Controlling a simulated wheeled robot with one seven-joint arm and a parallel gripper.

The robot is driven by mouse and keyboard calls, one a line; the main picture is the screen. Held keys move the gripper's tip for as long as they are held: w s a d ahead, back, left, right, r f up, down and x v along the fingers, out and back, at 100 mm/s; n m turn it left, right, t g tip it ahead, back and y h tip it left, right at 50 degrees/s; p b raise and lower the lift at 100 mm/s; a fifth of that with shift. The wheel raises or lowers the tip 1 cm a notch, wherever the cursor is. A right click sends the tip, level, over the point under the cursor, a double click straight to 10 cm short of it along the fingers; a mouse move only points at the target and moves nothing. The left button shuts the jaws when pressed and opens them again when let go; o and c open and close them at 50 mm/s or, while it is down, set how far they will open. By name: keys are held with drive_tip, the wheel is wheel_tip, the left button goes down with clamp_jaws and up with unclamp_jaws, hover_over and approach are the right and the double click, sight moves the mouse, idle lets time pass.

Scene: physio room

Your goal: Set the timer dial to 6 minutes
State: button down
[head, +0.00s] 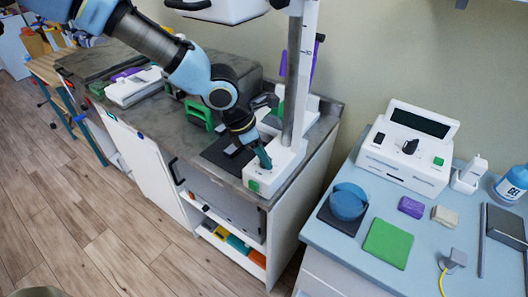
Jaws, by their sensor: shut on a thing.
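A white unit (275,180) with a green button on its front stands at the front right corner of the grey counter, at the foot of an upright metal column. My gripper (264,160) reaches down from the upper left to the top of this unit and is shut on a small part there, which I take to be the timer dial. The gripper's fingers hide the dial, so its pointer and minute marks cannot be read. My arm comes in from the top left.
The metal column (297,75) stands close to the right of my gripper. Right, a light blue table (335,250) bears a white console (405,165) with a black knob (410,147), and a blue round thing (348,201).

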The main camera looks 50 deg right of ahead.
drive_tip(key=m, duration=0.2)
drive_tip(key=m+g+y, duration=0.1)
drive_tip(key=m, duration=0.1)
drive_tip(key=shift+d+m, duration=0.2)
drive_tip(key=shift+m, duration=0.1)
drive_tip(key=m+y, duration=0.1)
drive_tip(key=m, duration=0.1)
drive_tip(key=m+y, duration=0.1)
drive_tip(key=m, duration=0.2)
drive_tip(key=shift+w+d+m+g, duration=0.1)
drive_tip(key=shift+m+g, duration=0.2)
drive_tip(key=shift+g, duration=0.1)
drive_tip(key=m+y, duration=0.1)
drive_tip(key=m, duration=0.1)
drive_tip(key=m+y, duration=0.1)
drive_tip(key=m, duration=0.2)
drive_tip(key=shift+d+y, duration=0.15)
drive_tip(key=shift+y, duration=0.15)
drive_tip(key=m, duration=0.2)
drive_tip(key=m+t+y, duration=0.1)
drive_tip(key=m, duration=0.2)
drive_tip(key=shift+t+y, duration=0.3)
drive_tip(key=shift+m, duration=0.3)
drive_tip(key=c, duration=0.5)
unclamp_jaws()
drive_tip(key=shift+d+r, duration=0.1)
